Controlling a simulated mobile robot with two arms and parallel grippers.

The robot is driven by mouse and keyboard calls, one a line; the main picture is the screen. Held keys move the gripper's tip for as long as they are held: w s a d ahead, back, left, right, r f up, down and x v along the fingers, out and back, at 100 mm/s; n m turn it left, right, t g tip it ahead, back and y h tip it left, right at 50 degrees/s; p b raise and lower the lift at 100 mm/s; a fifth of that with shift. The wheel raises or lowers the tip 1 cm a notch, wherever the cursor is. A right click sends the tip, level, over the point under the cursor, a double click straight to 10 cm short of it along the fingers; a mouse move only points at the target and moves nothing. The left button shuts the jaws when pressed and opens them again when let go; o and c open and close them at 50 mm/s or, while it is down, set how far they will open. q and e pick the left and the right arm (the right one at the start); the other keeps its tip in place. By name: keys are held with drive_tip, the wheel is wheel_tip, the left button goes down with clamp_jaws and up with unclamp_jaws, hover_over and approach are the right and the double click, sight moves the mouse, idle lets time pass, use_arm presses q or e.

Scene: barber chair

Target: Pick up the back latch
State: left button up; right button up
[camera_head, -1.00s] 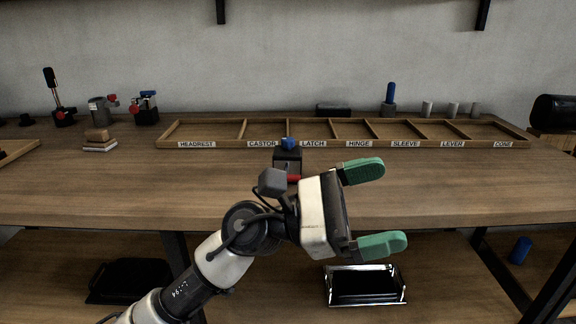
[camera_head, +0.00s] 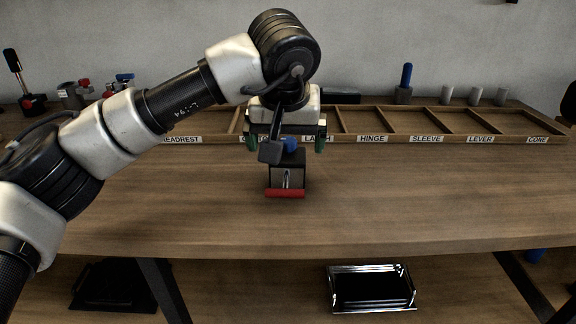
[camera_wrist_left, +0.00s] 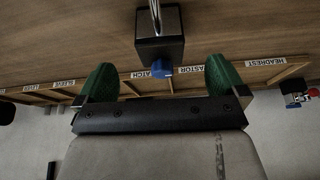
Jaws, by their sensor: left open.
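The likely latch (camera_head: 287,174) is a dark block with a blue knob, a metal rod and a red bar. It sits on the wooden table in front of the divided tray; I cannot tell whether it is the named back latch. My left gripper (camera_head: 285,142) is open with green fingers spread, above the table around the blue knob in the head view. In the left wrist view my gripper (camera_wrist_left: 161,78) has the block (camera_wrist_left: 159,38) and blue knob ahead between its fingertips, apart from them. My right gripper is not in view.
A labelled wooden tray (camera_head: 372,139) runs along the back of the table, its middle partly hidden by my left arm. A blue-handled part (camera_head: 405,84) and several grey cylinders stand behind it. The tabletop right of the latch is clear. A metal-edged black tray (camera_head: 373,290) lies below.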

sight(287, 162)
use_arm(q)
drive_tip(key=x, duration=0.3)
drive_tip(key=shift+w+f, duration=0.15)
drive_tip(key=shift+f, duration=0.2)
drive_tip(key=shift+f+b, duration=0.35)
drive_tip(key=x, duration=0.4)
drive_tip(key=shift+w+f+b, duration=0.1)
drive_tip(key=shift+b, duration=0.25)
drive_tip(key=c, duration=1.2)
drive_tip(key=shift+c, duration=0.3)
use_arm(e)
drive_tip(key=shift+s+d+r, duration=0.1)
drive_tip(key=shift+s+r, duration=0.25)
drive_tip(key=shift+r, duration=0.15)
use_arm(q)
drive_tip(key=shift+r, duration=0.25)
